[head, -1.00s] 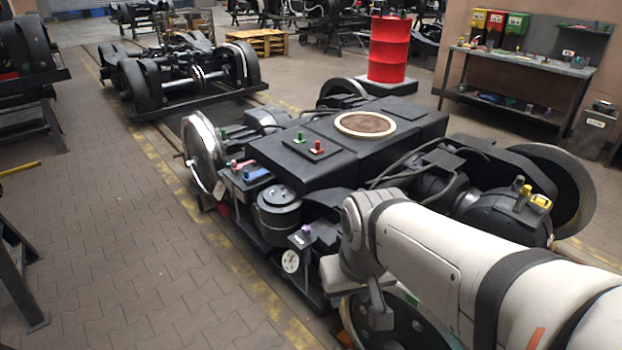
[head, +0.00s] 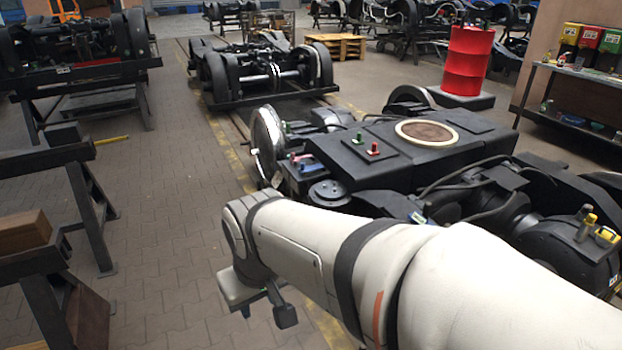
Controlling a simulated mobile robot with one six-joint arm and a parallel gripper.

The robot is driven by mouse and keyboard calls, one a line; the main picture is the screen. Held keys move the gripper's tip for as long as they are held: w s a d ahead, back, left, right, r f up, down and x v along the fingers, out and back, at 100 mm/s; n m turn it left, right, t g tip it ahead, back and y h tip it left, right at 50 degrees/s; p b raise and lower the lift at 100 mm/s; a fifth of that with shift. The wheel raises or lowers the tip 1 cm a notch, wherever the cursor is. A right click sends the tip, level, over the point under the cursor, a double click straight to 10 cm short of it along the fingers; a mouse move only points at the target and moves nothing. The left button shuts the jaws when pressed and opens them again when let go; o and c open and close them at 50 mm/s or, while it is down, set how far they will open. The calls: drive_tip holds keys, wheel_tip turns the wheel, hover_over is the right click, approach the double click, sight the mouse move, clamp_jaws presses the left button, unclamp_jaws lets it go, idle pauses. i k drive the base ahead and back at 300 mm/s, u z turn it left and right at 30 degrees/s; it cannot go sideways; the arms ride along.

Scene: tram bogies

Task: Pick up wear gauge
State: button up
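I cannot make out for certain which object is the wear gauge. Small items lie on the near bogie (head: 345,160): a red and green pair of knobs (head: 373,150), a blue-handled item (head: 307,167) and a yellow item (head: 607,236) at the right. My arm reaches across the front from the lower right. My gripper (head: 262,303) hangs below its wrist at the left end, over the floor beside the bogie. Its fingers are not clear enough to show whether it is open or holds anything. My arm hides the near side of the bogie.
Dark trestles with a brown block (head: 24,231) stand at the left. A second bogie (head: 268,75) is on the track behind. A red drum (head: 467,60) stands on a dark base at the back right, near a workbench (head: 575,100). The paved floor at centre left is clear.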

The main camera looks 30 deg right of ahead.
sight(416, 216)
drive_tip(key=u, duration=0.05)
drive_tip(key=i, duration=2.9)
drive_tip(key=z, duration=3.95)
drive_tip(key=i, duration=1)
drive_tip(key=z, duration=0.1)
